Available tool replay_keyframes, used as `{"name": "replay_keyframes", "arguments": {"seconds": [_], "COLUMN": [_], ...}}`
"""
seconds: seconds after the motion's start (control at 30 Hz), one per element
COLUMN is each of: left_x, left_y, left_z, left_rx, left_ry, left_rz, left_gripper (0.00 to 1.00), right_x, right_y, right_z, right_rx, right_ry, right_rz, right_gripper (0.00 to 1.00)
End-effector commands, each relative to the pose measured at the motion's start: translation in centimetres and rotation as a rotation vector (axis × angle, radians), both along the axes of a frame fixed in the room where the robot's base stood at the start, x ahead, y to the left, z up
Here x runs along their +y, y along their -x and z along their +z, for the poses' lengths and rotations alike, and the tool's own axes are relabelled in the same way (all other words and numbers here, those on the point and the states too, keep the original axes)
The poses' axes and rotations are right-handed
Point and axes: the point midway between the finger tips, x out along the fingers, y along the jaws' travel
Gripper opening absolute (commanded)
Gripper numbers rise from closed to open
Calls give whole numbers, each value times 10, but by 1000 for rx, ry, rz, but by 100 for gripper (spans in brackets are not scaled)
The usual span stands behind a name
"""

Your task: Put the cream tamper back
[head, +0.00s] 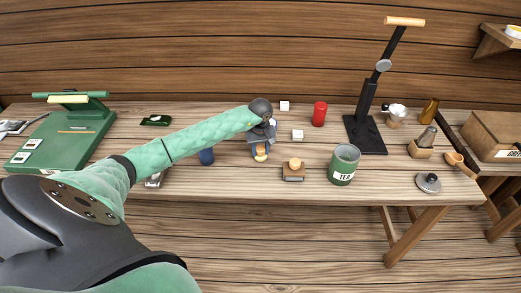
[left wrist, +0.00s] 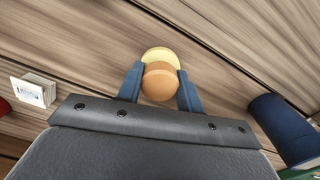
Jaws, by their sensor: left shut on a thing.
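The cream tamper shows in the left wrist view as a round tan knob (left wrist: 160,84) with a pale cream disc (left wrist: 160,56) beyond it. My left gripper (left wrist: 160,88) is shut on it, one blue finger on each side. In the head view my left gripper (head: 261,145) points down over the table, with the tamper (head: 260,157) between its fingertips, partly hidden. I cannot tell whether the tamper touches the table. A small dark-based wooden block with a round tan knob (head: 294,166) sits to its right. My right gripper is not in view.
A green tea can (head: 344,163) stands right of the block. A blue cylinder (head: 206,157) is left of the gripper. A green board (head: 62,140) lies far left.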

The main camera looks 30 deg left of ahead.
Motion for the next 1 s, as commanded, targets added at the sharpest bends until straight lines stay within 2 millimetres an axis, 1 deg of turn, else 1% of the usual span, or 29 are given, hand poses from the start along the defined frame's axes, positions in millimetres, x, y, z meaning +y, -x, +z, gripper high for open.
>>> {"name": "replay_keyframes", "arguments": {"seconds": [0.17,0.2,0.3,0.57,0.77,0.83,0.9,0.93,0.97,1.0], "left_x": [0,0,0,0,0,1,0,1,1,1], "left_y": [0,0,0,0,0,-1,-1,-1,-1,-1], "left_z": [-2,-1,-1,-1,3,4,10,12,15,19], "left_rx": [0,0,0,0,0,-2,-1,-2,-3,-3], "left_ry": [0,0,0,0,0,-1,0,-1,-1,-1], "left_rz": [0,0,0,0,0,0,0,0,0,0], "left_gripper": [7,40,58,58,58,58,58,58,58,58], "right_x": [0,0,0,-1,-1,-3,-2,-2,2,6], "right_y": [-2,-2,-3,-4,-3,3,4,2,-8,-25], "right_z": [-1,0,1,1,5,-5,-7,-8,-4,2], "right_rx": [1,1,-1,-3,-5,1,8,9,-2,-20], "right_ry": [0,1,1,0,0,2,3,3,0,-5], "right_rz": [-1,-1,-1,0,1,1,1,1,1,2], "right_gripper": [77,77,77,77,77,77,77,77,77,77]}}
